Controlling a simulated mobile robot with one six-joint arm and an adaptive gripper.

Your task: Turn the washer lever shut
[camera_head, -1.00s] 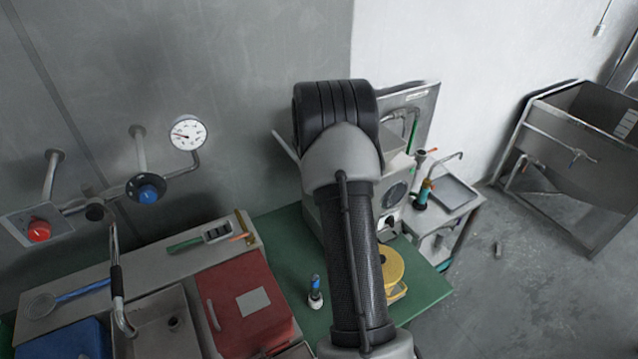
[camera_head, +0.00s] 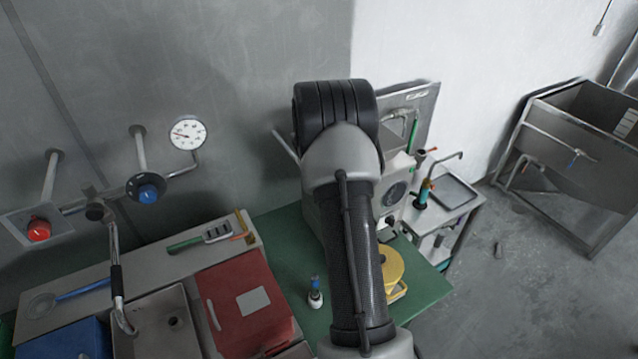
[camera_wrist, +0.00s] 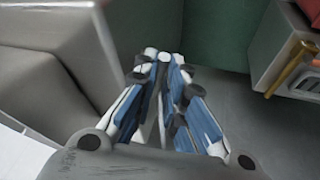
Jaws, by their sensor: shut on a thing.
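My gripper shows in the wrist view (camera_wrist: 163,62), with its two blue-and-pale fingers drawn together. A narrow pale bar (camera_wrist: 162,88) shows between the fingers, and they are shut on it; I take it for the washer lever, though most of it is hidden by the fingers. The gripper is beside the grey body of a machine (camera_wrist: 50,65). In the head view my own arm covers the gripper and most of that machine (camera_head: 309,200). A thin pale bar (camera_head: 285,147) sticks out to the left behind my arm.
The machine stands on a green table (camera_head: 275,235) with a small bottle (camera_head: 315,298) and a yellow round part (camera_head: 393,268). Left is a counter with a red box (camera_head: 240,305) and a sink (camera_head: 165,320). A steel basin (camera_head: 585,150) stands at far right.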

